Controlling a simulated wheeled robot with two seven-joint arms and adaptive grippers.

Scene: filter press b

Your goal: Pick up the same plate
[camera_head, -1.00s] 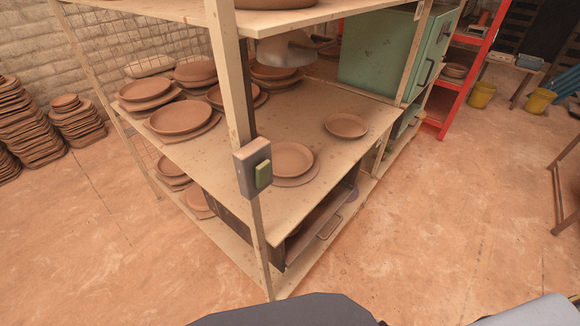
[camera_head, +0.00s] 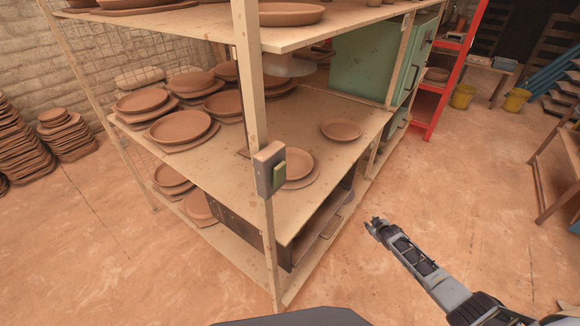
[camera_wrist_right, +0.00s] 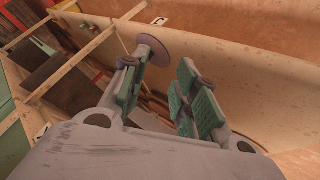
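Several brown clay plates lie on the middle shelf board (camera_head: 325,160) of a wooden rack. One small plate (camera_head: 341,131) lies alone near the board's right side. Another plate (camera_head: 298,165) sits on a round base near the front corner, partly hidden by the post and its switch box. Which one is "the same plate" cannot be told. My right gripper (camera_head: 375,226) is over open floor to the right of the rack, apart from every plate. In the right wrist view the fingers of my right gripper (camera_wrist_right: 170,90) are spread, with no plate visibly held. My left gripper is out of view.
The front post carries a grey switch box (camera_head: 269,168) beside the shelf edge. More plates (camera_head: 180,127) crowd the shelf's left part. An upper board (camera_head: 200,25) hangs above. A green cabinet (camera_head: 365,62) stands behind.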

